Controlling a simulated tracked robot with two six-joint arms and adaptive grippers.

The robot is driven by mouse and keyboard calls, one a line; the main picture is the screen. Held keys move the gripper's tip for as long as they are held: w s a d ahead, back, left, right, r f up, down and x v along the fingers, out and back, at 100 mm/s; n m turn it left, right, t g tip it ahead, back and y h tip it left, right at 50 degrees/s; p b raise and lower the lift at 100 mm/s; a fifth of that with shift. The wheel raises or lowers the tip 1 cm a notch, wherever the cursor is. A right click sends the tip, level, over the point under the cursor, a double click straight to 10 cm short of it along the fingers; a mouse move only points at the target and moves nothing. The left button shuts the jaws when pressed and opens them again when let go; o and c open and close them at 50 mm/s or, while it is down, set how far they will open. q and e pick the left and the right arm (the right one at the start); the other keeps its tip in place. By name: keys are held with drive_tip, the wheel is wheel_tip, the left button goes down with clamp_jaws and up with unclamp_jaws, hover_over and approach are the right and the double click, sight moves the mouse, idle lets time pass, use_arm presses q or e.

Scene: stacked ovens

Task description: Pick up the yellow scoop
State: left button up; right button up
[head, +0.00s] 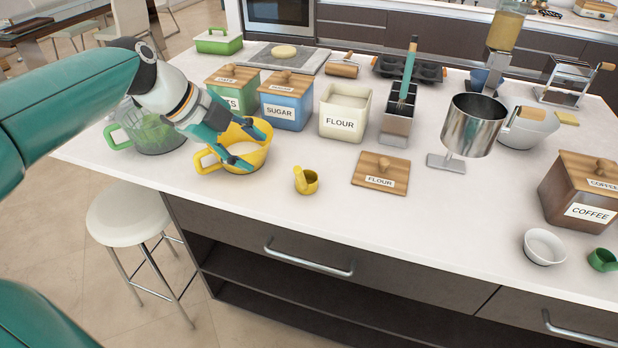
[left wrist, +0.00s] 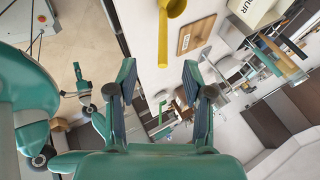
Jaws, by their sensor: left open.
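The small yellow scoop (head: 306,182) sits on the white counter near its front edge, with its short handle pointing up and to the left. It also shows at the top of the left wrist view (left wrist: 173,9). My left gripper (head: 255,148) is open over a larger yellow measuring jug (head: 212,165), to the left of the scoop and apart from it. Its two fingers (left wrist: 162,88) show spread and empty in the left wrist view.
A flour lid (head: 372,181) lies right of the scoop. Behind stand the flour canister (head: 341,123), sugar canister (head: 284,112) and a metal sifter (head: 473,128). A green jug (head: 152,137) stands at left. The counter in front of the scoop is clear.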

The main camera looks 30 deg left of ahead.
use_arm(q)
approach(301, 186)
wheel_tip(301, 186, down, 2)
drive_tip(key=w+d, duration=0.1)
drive_tip(key=w, duration=0.2)
drive_tip(key=shift+d+p+x, duration=0.2)
drive_tip(key=shift+p+x, duration=0.85)
drive_tip(key=shift+x, duration=1.5)
drive_tip(key=shift+s, duration=0.2)
clamp_jaws()
